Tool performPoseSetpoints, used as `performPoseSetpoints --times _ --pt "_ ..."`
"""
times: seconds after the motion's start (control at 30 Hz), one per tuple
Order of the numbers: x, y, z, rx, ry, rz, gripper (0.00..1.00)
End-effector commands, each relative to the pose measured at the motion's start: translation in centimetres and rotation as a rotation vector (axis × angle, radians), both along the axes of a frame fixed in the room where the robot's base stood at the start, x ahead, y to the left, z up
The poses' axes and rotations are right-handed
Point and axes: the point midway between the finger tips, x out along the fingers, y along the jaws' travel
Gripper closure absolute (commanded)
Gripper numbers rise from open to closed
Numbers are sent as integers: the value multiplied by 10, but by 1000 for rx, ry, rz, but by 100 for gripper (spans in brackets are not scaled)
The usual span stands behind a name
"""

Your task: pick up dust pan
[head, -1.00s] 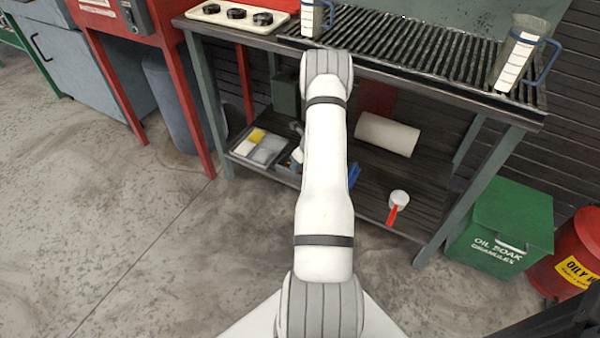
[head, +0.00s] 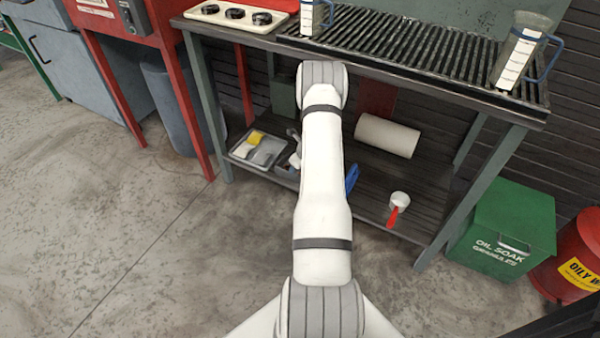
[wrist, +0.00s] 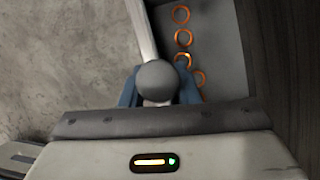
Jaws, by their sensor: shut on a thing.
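My gripper (wrist: 157,97) shows in the wrist view, its blue-grey fingers on both sides of a grey round-ended thing (wrist: 157,78). It is shut on this thing. It may be the end of the dust pan's handle, but I cannot make out the pan's full shape. In the head view my arm reaches down to the lower shelf, and part of the gripper (head: 295,155) shows just left of the arm. A blue thing (head: 352,178) on the shelf is partly hidden behind my arm; I cannot tell what it is.
A tray (head: 236,152) with a yellow piece lies left on the lower shelf (head: 340,205). In the wrist view, orange rings (wrist: 184,37) lie on a dark grey surface. Floor in front is clear.

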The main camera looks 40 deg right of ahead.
Motion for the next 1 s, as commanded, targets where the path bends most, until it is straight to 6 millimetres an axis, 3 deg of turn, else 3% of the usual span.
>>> performPoseSetpoints --times 0.67,1.0 --pt "1 0 2 -1 -1 1 100" --pt "1 0 25 -2 -2 1 100"
